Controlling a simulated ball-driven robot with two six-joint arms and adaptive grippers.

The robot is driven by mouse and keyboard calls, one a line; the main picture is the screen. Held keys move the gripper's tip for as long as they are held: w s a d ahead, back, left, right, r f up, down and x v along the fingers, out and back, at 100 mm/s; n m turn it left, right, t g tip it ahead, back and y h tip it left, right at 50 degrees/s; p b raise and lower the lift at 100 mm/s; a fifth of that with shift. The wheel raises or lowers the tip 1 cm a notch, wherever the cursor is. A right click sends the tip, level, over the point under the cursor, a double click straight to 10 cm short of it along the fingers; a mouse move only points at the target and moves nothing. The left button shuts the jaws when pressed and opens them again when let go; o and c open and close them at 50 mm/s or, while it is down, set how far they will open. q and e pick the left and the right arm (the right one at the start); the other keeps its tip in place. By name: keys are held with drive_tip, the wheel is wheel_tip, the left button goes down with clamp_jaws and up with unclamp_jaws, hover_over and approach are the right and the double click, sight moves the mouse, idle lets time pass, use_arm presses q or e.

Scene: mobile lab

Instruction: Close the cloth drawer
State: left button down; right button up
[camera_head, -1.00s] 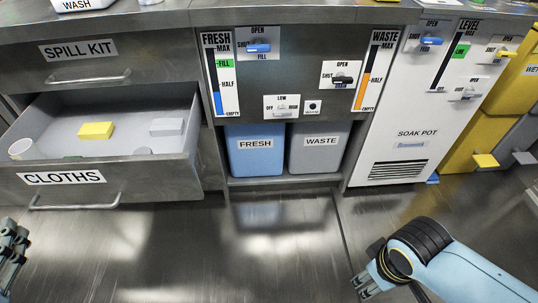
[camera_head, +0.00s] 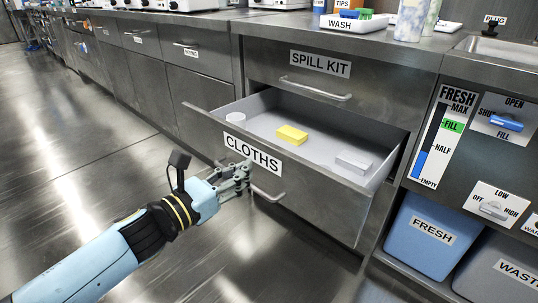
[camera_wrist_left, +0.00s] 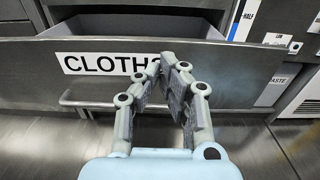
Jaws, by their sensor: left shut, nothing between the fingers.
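The cloth drawer, labelled CLOTHS (camera_head: 318,190), is pulled open in the head view. My left gripper (camera_head: 246,172) is shut and empty in front of the drawer, by the label's left part. In the left wrist view the fingertips (camera_wrist_left: 171,60) overlap the end of the label on the drawer front (camera_wrist_left: 230,65). I cannot tell whether they touch it. My right gripper is out of view.
The SPILL KIT drawer (camera_head: 370,85) above is shut. The blue FRESH bin (camera_head: 428,236) and the grey WASTE bin (camera_head: 505,272) stand in the cabinet to the right. Open floor (camera_head: 80,190) lies to the left and in front.

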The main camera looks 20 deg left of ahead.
sight(274, 150)
use_arm(q)
drive_tip(key=x, duration=0.6)
drive_tip(key=shift+w, duration=0.15)
drive_tip(key=shift+w+d, duration=0.2)
drive_tip(key=shift+w, duration=0.35)
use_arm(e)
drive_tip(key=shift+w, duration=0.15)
